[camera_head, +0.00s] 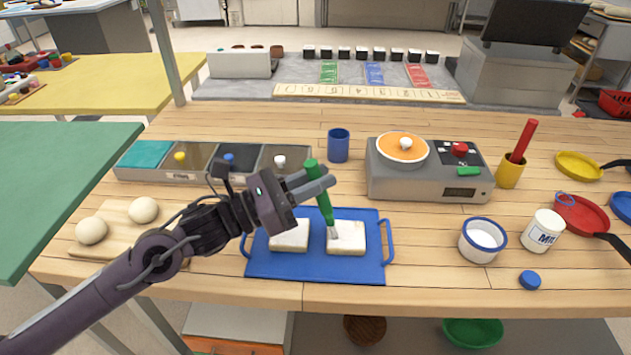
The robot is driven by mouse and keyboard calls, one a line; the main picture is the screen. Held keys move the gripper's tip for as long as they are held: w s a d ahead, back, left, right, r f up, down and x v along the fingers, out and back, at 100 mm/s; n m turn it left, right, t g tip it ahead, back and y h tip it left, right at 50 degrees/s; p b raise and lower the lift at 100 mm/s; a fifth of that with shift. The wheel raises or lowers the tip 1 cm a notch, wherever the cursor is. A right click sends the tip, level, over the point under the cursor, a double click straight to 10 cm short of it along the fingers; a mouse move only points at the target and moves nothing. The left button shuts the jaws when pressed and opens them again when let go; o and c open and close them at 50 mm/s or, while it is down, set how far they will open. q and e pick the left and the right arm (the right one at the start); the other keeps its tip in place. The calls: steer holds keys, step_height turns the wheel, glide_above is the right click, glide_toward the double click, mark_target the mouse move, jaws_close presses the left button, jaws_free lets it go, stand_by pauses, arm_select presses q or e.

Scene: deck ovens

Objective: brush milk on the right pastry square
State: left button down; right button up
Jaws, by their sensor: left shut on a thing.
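The right pastry square (347,239) is white and lies flat on a blue tray (330,271). The left pastry square (289,236) lies beside it on the same tray. My left gripper (318,183) is shut on a green brush (324,206). The brush points down, and its pale bristles are at the left upper part of the right square; they appear to touch it. A white bowl with a blue rim (482,242) holds white liquid to the right. A white milk jar (543,231) stands next to it. My right gripper is not in view.
A grey scale-like device (428,185) with an orange dish stands behind the tray. A blue cup (338,146) is behind the brush. Dough balls lie on a board (120,246) at left. A blue cap (530,280) lies at front right. Wood between tray and bowl is clear.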

arm_select(q)
steer(key=shift+w+d+f+b, duration=0.1)
steer(key=shift+w+f+b, duration=0.05)
steer(key=shift+w+b, duration=0.15)
steer(key=shift+w, duration=0.15)
steer(key=shift+d, duration=0.15)
steer(key=shift+d+b, duration=0.5)
steer(key=shift+d, duration=0.3)
steer(key=d+b, duration=0.1)
steer(key=d, duration=0.2)
